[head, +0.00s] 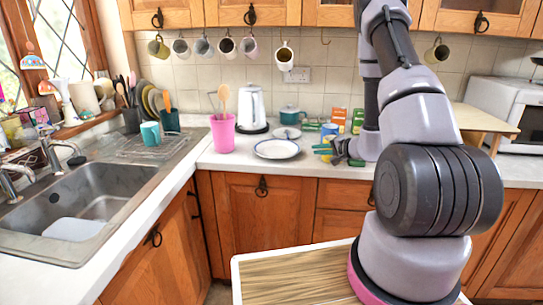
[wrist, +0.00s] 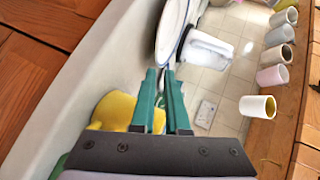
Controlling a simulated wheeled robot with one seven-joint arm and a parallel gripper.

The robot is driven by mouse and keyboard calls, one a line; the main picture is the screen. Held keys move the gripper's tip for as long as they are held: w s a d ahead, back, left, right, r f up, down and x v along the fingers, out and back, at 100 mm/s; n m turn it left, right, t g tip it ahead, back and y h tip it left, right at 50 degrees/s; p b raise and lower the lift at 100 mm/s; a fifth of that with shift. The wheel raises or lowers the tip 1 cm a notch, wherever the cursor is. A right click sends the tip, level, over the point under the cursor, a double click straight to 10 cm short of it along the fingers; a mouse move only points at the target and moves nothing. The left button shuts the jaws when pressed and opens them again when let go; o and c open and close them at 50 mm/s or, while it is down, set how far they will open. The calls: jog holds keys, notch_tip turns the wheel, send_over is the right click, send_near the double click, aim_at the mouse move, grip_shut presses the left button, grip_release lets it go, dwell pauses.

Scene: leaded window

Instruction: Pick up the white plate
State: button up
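The white plate (head: 277,149) has a dark blue rim and lies flat on the white counter in front of the kettle. My gripper (head: 318,149) is just right of the plate, low over the counter, with its green fingers pointing left at the rim. In the wrist view the plate (wrist: 171,30) shows at a steep slant just beyond the fingertips (wrist: 159,72). A gap shows between the two fingers, and nothing is seen held in it. I cannot tell whether a fingertip touches the rim.
A white kettle (head: 251,108), a teal pot (head: 291,115) and a pink utensil holder (head: 222,133) stand nearby. A yellow object (wrist: 115,110) is beside the fingers. Several mugs hang above. The counter's front left is clear.

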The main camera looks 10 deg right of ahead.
aim_at(299, 158)
jog(key=shift+w+f, duration=0.1)
jog(key=shift+f, duration=0.3)
jog(key=x, duration=1)
jog(key=shift+a, duration=0.1)
jog(key=shift+w, duration=0.15)
grip_shut()
jog(key=shift+r, duration=0.15)
dwell(0.9)
